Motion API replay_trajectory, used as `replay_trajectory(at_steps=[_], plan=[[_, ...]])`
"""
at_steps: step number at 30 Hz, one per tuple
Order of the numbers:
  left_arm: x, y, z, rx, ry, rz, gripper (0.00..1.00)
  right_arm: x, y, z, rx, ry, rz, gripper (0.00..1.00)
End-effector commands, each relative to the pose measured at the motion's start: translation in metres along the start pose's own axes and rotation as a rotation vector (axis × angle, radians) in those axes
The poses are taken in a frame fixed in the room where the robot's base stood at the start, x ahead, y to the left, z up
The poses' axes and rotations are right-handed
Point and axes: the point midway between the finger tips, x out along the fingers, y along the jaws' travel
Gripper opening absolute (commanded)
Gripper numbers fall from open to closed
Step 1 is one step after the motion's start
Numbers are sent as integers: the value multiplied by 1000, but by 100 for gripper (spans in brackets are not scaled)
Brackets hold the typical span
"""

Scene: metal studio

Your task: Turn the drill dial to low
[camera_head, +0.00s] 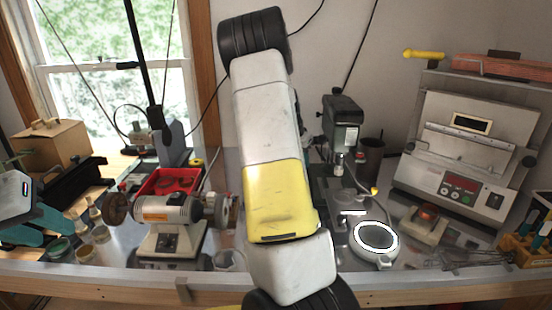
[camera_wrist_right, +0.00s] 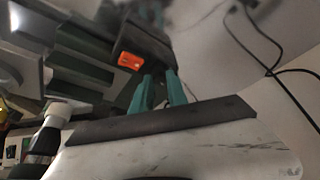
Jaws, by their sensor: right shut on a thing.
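The drill press (camera_head: 342,112), dark grey-green, stands behind my right arm in the head view. In the right wrist view its dark housing (camera_wrist_right: 145,40) carries an orange switch (camera_wrist_right: 131,61). My right gripper (camera_wrist_right: 163,76) has its two teal fingers close together, their tips at this housing. It is shut on the drill dial, which the tips and housing largely hide; its setting cannot be read. My right arm hides this gripper in the head view. My left gripper (camera_head: 22,205), teal and white, is at the left edge, away from the drill; its jaw state is unclear.
A bench grinder (camera_head: 168,220) and a red bin (camera_head: 172,180) stand left of my right arm. A round white-ringed lamp (camera_head: 375,238) lies before the drill. A control-panel machine (camera_head: 462,150) stands at right. Black cables (camera_wrist_right: 262,50) hang beside the drill.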

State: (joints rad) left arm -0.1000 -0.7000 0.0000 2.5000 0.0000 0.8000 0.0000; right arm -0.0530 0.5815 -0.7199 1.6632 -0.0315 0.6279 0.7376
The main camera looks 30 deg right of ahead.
Motion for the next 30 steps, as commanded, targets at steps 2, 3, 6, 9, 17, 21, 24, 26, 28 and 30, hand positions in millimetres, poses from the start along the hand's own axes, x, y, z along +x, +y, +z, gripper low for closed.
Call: replay_trajectory(at_steps=[2, 3, 6, 9, 17, 21, 24, 26, 28, 30], plan=[[0, 0, 0, 0, 0, 0, 36, -1, 0, -2, -26, 3, -14, 0], [0, 0, 0, 0, 0, 0, 36, -1, 0, -1, -38, 2, -19, 0], [0, 0, 0, 0, 0, 0, 36, 0, 1, -1, -60, 2, -28, 0], [0, 0, 0, 0, 0, 0, 36, -1, 0, -2, -73, 3, -33, 0], [0, 0, 0, 0, 0, 0, 36, -1, 0, -2, -81, 3, -36, 0], [0, 0, 0, 0, 0, 0, 36, -1, 0, -2, -80, 3, -36, 0], [0, 0, 0, 0, 0, 0, 36, -1, 0, -1, -80, 3, -36, 28], [0, 0, 0, 0, 0, 0, 36, -1, 0, -1, -80, 2, -35, 28], [0, 0, 0, 0, 0, 0, 36, 0, 0, -1, -80, 2, -35, 28], [0, 0, 0, 0, 0, 0, 36, 0, 0, -1, -80, 1, -34, 28]])
